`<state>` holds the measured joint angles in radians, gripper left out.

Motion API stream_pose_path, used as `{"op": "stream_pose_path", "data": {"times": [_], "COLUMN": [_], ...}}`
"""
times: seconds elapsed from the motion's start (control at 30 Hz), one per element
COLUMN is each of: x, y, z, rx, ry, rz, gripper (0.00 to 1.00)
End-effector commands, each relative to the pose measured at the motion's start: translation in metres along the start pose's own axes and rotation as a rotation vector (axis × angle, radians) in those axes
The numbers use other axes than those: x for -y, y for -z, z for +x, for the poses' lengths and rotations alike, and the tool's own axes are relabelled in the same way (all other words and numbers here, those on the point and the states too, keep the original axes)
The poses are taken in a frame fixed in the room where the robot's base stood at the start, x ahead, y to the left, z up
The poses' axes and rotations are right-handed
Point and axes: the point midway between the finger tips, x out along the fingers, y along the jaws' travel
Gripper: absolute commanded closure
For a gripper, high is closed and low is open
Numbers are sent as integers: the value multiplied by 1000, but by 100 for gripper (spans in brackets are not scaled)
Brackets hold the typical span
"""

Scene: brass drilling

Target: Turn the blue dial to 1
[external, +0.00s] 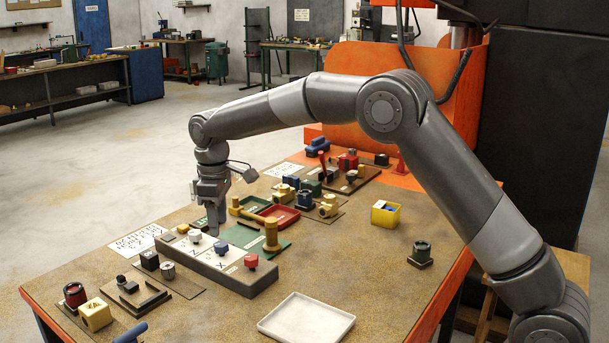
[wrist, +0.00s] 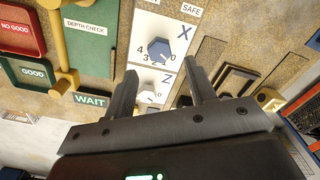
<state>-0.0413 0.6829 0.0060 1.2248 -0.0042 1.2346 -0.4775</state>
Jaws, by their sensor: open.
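The blue dial (external: 221,248) sits on a white plate on the long grey control box (external: 206,261). In the wrist view, the blue dial (wrist: 160,50) is on the plate marked X, with numbers from 0 to 4 along its lower side. I cannot read its setting with certainty. My gripper (external: 214,232) points down over the box, close to the blue dial. In the wrist view, my gripper (wrist: 158,70) is open and empty. Its fingers are apart, and the blue dial shows just past the gap between their tips.
The white dial (wrist: 148,95) on the Z plate shows between my fingers. A red dial (external: 251,261) is on the box's near end. A yellow post (external: 271,235) stands beside the box on a green board. A white tray (external: 306,318) lies at the table's front.

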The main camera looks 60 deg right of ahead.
Motion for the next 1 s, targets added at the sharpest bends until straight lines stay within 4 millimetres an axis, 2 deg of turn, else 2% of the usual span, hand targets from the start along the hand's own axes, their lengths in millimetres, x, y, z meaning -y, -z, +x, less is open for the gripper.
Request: {"op": "stream_pose_path", "data": {"times": [0.1,0.3,0.7,1.0], "x": [0,0,0,0], "y": [0,0,0,0], "z": [23,48,55,55], "rx": [3,1,-1,-1], "ry": [1,1,0,0], "rz": [0,0,1,1], "gripper": [49,49,49,74]}}
